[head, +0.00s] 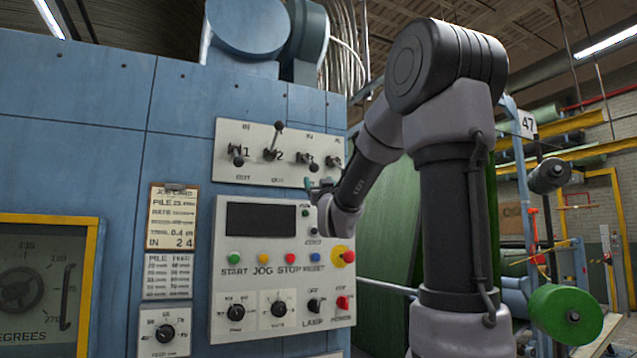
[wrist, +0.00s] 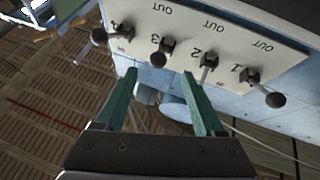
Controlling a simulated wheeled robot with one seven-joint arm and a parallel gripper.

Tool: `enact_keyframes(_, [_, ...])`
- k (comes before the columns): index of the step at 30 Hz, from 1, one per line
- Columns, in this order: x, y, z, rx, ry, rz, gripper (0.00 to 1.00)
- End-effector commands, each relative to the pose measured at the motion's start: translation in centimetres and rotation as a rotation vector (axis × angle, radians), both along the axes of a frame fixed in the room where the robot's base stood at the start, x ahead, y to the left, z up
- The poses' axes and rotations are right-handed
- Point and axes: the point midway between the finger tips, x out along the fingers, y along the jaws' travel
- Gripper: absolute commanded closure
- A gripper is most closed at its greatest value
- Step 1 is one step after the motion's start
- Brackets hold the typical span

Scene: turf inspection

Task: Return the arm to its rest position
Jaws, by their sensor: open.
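My gripper (head: 318,187) is at the end of my arm, in front of the blue machine, just below the right part of the lever plate. In the wrist view its two teal fingers (wrist: 159,78) stand apart with nothing between them. The arm reaches from the right of the head view, bent at a high dark elbow and sloping down to the gripper. The lever plate (head: 225,172) carries numbered levers marked IN and OUT. Lever 2 (head: 279,138) points up in the head view. The fingers look apart from the levers, though the exact gap is unclear.
The control panel (head: 220,300) with coloured buttons and a red-on-yellow knob (head: 343,255) sits below the gripper. Job cards (head: 171,217) and a yellow-framed dial (head: 25,290) are left. Green turf (head: 385,250) stands behind the arm. A green roll (head: 566,315) is at right.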

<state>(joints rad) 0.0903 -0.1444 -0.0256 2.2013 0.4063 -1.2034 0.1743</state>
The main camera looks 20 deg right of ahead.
Motion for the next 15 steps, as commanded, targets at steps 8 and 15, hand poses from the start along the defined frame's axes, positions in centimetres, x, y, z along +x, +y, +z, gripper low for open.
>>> enact_keyframes(8, [0.0, 0.0, 0.0, 0.0, 0.0, 0.0, 0.29])
enact_keyframes(15, [-0.8, 0.4, -1.7, 0.085, 0.119, 0.036, 0.29])
